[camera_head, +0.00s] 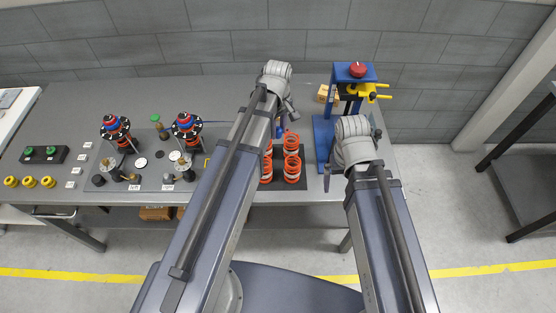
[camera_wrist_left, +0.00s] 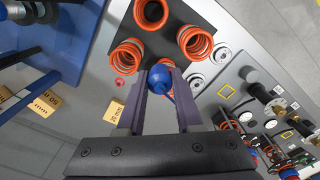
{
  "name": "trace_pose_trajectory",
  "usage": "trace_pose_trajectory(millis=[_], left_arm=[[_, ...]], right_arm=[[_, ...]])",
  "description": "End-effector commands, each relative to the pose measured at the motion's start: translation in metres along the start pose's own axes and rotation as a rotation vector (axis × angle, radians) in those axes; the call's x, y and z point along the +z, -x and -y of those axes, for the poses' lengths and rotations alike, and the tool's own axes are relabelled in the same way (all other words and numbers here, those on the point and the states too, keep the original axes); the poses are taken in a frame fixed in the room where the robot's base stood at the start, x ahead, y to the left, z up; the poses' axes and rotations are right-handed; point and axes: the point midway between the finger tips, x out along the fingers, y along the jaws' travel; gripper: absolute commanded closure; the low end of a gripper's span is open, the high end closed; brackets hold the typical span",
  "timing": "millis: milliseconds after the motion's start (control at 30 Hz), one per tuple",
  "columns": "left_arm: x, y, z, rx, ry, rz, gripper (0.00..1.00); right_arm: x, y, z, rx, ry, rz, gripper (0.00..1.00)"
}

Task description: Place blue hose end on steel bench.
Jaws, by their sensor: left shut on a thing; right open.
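In the left wrist view, a round blue piece, taken as the blue hose end (camera_wrist_left: 160,78), sits between the two fingers of my left gripper (camera_wrist_left: 163,88). The gripper is shut on it, above the grey surface of the steel bench (camera_wrist_left: 202,97). In the head view, my left arm hides most of my left gripper. The steel bench (camera_head: 75,100) runs along the wall. My right gripper (camera_head: 328,174) is open at the bench's right part, beside the orange springs, mostly hidden behind its wrist.
A blue press (camera_head: 355,73) with a red knob stands at the back right. Two strut assemblies (camera_head: 116,128) stand left. The bench's back left is clear.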

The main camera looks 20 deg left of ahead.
Motion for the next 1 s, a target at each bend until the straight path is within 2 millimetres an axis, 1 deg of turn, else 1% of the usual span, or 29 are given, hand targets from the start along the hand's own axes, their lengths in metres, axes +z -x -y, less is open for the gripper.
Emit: trace_pose_trajectory(millis=[33,167,267,367,467,1000], left_arm=[[0.0,0.003,0.0,0.0,0.007,0.0,1.0],[0.0,0.0,0.0,0.0,0.011,0.0,1.0],[0.0,-0.005,0.0,0.0,0.01,0.0,1.0],[0.0,-0.015,0.0,0.0,0.01,0.0,1.0],[0.0,-0.031,0.0,0.0,0.009,0.0,1.0],[0.0,-0.126,0.0,0.0,0.009,0.0,1.0]], right_arm=[[0.0,0.003,0.0,0.0,0.0,0.0,0.0],[0.0,0.0,0.0,0.0,-0.001,0.0,0.0],[0.0,-0.005,0.0,0.0,0.0,0.0,0.0],[-0.001,-0.015,0.001,0.0,0.002,0.0,0.0],[-0.002,-0.03,0.003,0.001,0.005,0.0,0.0],[-0.007,-0.125,0.011,0.003,0.011,0.0,0.0]])
